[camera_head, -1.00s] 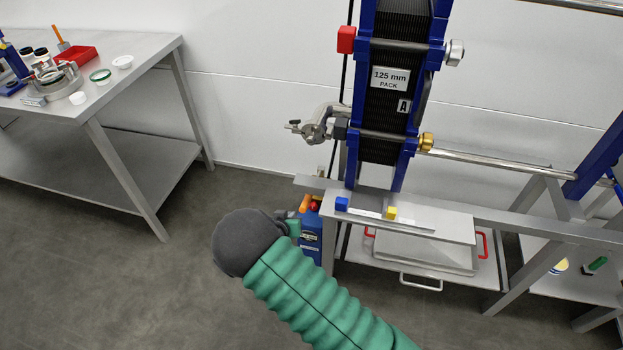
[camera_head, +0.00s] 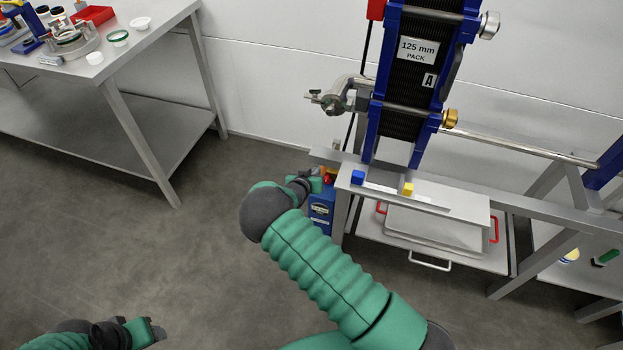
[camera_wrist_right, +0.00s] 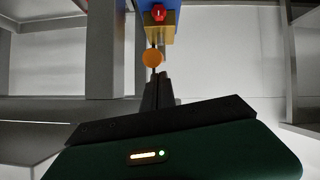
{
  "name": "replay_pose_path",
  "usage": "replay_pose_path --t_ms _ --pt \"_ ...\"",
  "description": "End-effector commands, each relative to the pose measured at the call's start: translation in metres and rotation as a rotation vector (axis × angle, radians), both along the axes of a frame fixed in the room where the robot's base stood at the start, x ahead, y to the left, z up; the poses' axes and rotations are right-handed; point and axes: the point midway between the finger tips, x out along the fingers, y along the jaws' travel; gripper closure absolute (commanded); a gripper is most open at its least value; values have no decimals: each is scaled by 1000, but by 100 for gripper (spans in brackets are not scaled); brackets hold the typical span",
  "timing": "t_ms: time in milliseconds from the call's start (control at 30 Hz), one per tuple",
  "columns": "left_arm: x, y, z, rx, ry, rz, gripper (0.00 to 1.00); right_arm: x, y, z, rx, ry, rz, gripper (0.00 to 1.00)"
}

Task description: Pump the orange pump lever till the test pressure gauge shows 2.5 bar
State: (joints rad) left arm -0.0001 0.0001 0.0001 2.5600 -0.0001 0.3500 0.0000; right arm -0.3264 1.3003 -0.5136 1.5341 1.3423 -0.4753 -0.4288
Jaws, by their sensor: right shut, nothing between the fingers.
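The blue pump unit (camera_head: 320,212) stands on the floor left of the frame's shelf in the head view. The orange lever (camera_head: 322,171) shows as a small piece at its top, partly hidden by my right gripper (camera_head: 316,183). In the right wrist view the lever's round orange end (camera_wrist_right: 152,58) is right at the tips of my shut, empty right fingers (camera_wrist_right: 158,78). Whether they touch it I cannot tell. My left gripper (camera_head: 158,331) is at the lower left, away from the pump. A pale plate on the pump is too small to read; I cannot make out the test gauge.
A red knob (camera_wrist_right: 158,13) sits just beyond the lever end. A steel table (camera_head: 150,50) with small items is at upper left. The floor between is clear.

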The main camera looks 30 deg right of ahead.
Motion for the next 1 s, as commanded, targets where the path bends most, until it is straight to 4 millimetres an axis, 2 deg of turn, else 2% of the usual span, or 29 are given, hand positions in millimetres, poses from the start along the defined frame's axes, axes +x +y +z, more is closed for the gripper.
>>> replay_pose_path --t_ms 200,567,667,833,1000 --pt "0 0 -6 0 0 0 45 12 -16 -11 0 0 -1 100" --pt "0 0 -8 0 0 0 45 12 -16 -14 -2 -1 0 100" --pt "0 0 -21 0 0 0 45 10 -14 -27 -23 -13 -1 100" --pt "0 0 -67 0 0 0 45 3 -6 -68 -108 -86 1 100" --pt "0 0 -110 0 0 0 45 -1 -2 -100 -204 -170 1 100"
